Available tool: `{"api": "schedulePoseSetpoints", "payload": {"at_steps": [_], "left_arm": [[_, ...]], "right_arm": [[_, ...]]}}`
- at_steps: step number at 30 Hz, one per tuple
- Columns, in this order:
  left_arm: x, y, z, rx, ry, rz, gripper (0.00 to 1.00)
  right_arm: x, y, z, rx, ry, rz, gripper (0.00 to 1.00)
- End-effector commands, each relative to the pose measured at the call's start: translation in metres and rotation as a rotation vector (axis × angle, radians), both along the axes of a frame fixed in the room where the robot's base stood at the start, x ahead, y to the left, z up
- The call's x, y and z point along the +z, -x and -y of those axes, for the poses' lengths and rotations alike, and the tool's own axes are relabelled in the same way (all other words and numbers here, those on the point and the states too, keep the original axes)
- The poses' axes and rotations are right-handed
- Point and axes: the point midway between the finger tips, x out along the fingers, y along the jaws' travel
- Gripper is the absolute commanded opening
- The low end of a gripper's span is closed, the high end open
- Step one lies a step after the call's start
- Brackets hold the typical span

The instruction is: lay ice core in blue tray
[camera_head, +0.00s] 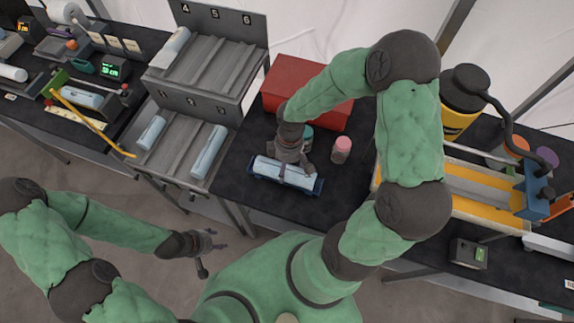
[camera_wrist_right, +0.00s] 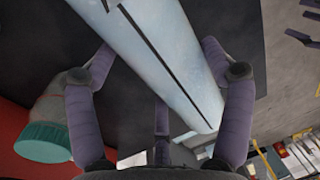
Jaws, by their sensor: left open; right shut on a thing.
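A pale blue-white ice core (camera_head: 270,167) lies lengthwise over the dark blue tray (camera_head: 318,188) on the black table in the head view. My right gripper (camera_head: 292,168) is shut on the core from above, near its middle. In the right wrist view the core (camera_wrist_right: 160,62) runs between the two fingers, with a dark line along it. Whether the core touches the tray floor is hidden. My left gripper (camera_head: 210,243) is open and empty, low in front of the table, away from the tray.
A red box (camera_head: 305,92) stands behind the tray, with a teal-capped jar (camera_wrist_right: 42,142) and a pink-topped jar (camera_head: 341,149) close by. A numbered rack (camera_head: 205,65) with several cores is left. A yellow-framed machine (camera_head: 480,205) is right.

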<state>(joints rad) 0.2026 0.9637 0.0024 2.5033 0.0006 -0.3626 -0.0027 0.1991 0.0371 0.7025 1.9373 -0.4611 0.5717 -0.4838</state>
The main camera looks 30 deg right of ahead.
Motion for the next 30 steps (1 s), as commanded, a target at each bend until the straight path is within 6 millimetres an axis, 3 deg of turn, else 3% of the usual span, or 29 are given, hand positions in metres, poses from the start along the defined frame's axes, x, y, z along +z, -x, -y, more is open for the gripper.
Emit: {"api": "schedulePoseSetpoints", "payload": {"at_steps": [17,18,19,30], "left_arm": [[-0.0045,0.0001,0.0000,0.000,0.000,0.000,0.54],[-0.0041,0.0000,0.0000,0.000,0.000,0.000,0.54],[-0.0041,0.0001,0.0000,0.000,0.000,0.000,0.54],[-0.0040,-0.0001,0.0000,0.000,0.000,0.000,0.54]], "right_arm": [[-0.0054,-0.0006,0.0002,0.000,0.000,0.001,0.23],[-0.0050,-0.0006,0.0002,0.000,0.000,0.001,0.89],[-0.0049,-0.0006,0.0002,0.000,0.000,0.001,0.98],[-0.0053,0.0003,-0.0001,0.000,0.000,-0.001,1.00]]}}
